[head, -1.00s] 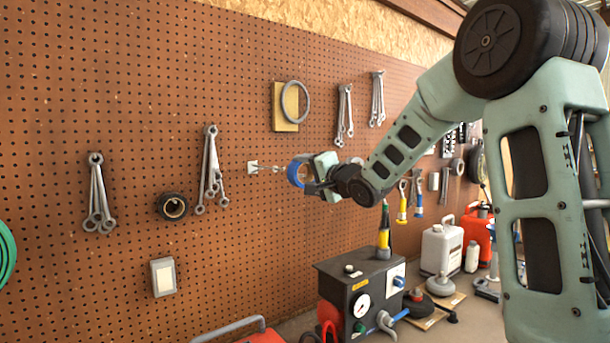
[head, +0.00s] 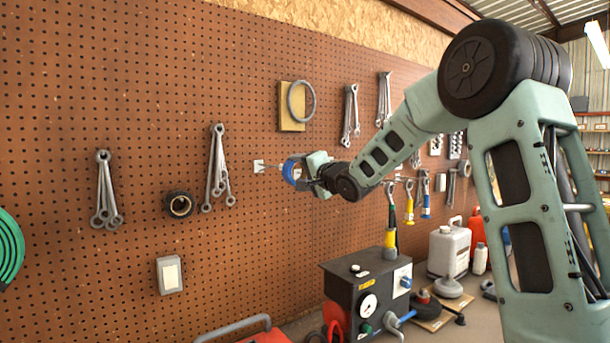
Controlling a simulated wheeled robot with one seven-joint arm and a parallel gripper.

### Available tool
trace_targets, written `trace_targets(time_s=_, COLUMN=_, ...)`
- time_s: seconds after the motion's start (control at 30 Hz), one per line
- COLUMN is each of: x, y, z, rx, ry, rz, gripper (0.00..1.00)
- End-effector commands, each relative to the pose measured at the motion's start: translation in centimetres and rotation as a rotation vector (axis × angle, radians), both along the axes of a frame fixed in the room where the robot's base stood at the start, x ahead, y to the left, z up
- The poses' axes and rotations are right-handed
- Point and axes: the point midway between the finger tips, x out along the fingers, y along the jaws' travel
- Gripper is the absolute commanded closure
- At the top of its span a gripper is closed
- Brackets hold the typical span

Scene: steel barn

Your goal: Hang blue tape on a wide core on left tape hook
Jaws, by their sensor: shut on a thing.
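My gripper (head: 312,178) is shut on a roll of blue tape (head: 288,171). It holds the roll on edge in front of the pegboard. A metal hook with a pale square plate (head: 259,166) is fixed to the pegboard just left of the roll. I cannot tell whether the prong is inside the core. The fingertips are partly hidden by the roll and the gripper body.
The brown pegboard (head: 120,60) carries wrench sets (head: 217,170), a black roll (head: 179,204), a ring on a yellow board (head: 301,101) and a wall switch (head: 170,275). A black machine with gauges (head: 365,290) and a white jug (head: 449,245) stand on the bench below.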

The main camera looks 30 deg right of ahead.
Motion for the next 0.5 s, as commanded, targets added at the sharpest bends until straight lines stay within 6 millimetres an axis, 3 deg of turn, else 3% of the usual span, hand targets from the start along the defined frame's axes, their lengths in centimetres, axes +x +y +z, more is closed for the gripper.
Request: trace_targets(time_s=0.5, x=3.0, y=0.1, z=-0.4, rx=-0.001, ry=0.000, rz=0.001, gripper=0.57)
